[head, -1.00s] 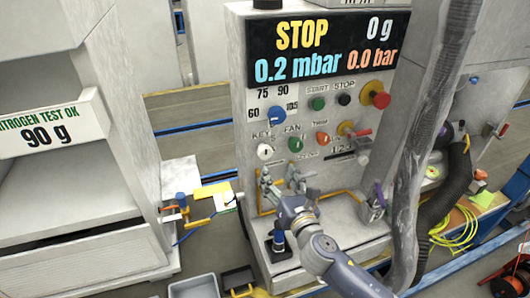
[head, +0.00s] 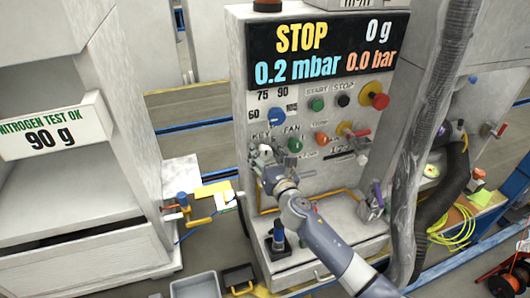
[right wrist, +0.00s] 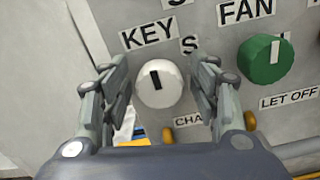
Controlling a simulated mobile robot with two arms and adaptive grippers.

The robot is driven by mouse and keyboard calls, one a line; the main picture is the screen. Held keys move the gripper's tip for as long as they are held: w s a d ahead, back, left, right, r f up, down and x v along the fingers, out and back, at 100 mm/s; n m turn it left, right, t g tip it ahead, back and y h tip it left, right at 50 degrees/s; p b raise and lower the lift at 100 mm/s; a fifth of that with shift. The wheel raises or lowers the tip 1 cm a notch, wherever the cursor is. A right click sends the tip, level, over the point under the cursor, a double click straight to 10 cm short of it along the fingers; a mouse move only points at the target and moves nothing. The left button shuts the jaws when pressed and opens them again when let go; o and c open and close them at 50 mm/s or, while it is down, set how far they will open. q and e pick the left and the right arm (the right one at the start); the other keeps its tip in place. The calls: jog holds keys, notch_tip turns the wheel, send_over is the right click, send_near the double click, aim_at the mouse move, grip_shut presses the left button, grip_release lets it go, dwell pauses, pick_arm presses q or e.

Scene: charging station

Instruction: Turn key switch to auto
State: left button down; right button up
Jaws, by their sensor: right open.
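The slot leans slightly left of upright. My right gripper (right wrist: 162,88) is open, with one finger on each side of the knob and visible gaps between. My left gripper is not in view.
The green FAN knob (right wrist: 264,59) is just right of the key switch. The control panel (head: 240,110) also carries a blue dial (head: 277,115), an orange knob (head: 321,138) and a red emergency button (head: 380,101). A grey hose (head: 425,130) hangs at the right.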

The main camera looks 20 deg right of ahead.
jog(key=shift+c, duration=0.2)
jog(key=c, duration=1)
jog(key=shift+c, duration=0.2)
